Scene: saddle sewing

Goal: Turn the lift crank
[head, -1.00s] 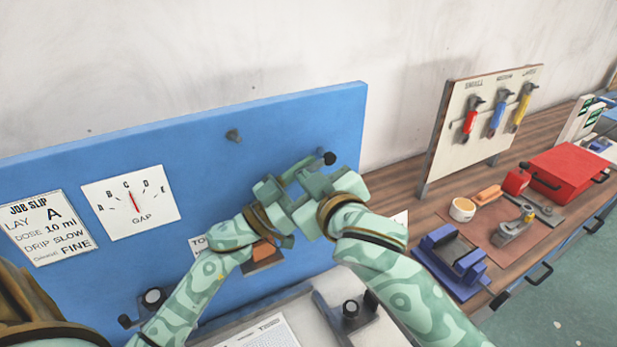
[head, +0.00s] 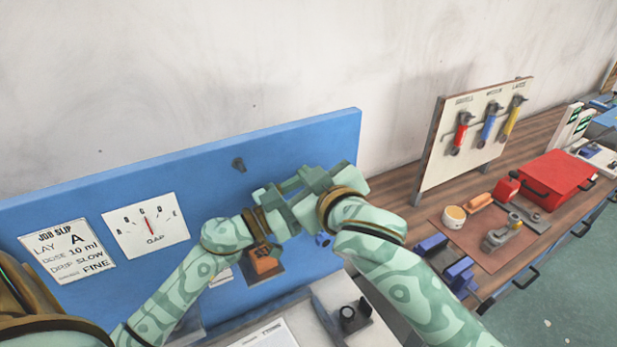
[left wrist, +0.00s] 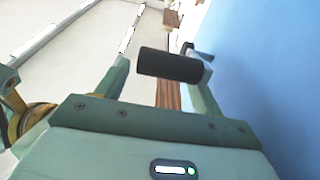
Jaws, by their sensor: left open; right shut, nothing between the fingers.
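The crank's black grip (left wrist: 168,64) shows in the left wrist view, sticking out sideways from the blue panel. It lies between the spread fingers of my left gripper (left wrist: 163,78), which is open around or just behind it; contact cannot be told. In the head view a dark knob (head: 323,240), seemingly this grip, shows just below the grippers, against the blue panel (head: 120,200). My right gripper (head: 287,190) is shut and empty in front of the panel, overlapping the left one in the picture. The left fingers and the crank's arm are mostly hidden there.
The GAP gauge (head: 146,225) and job slip (head: 67,250) are on the panel, with a peg (head: 239,165) above. An orange block (head: 266,262) sits low on it. A black-knobbed fixture (head: 348,314) stands below. The right bench holds a tool board (head: 440,160) and red box (head: 558,178).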

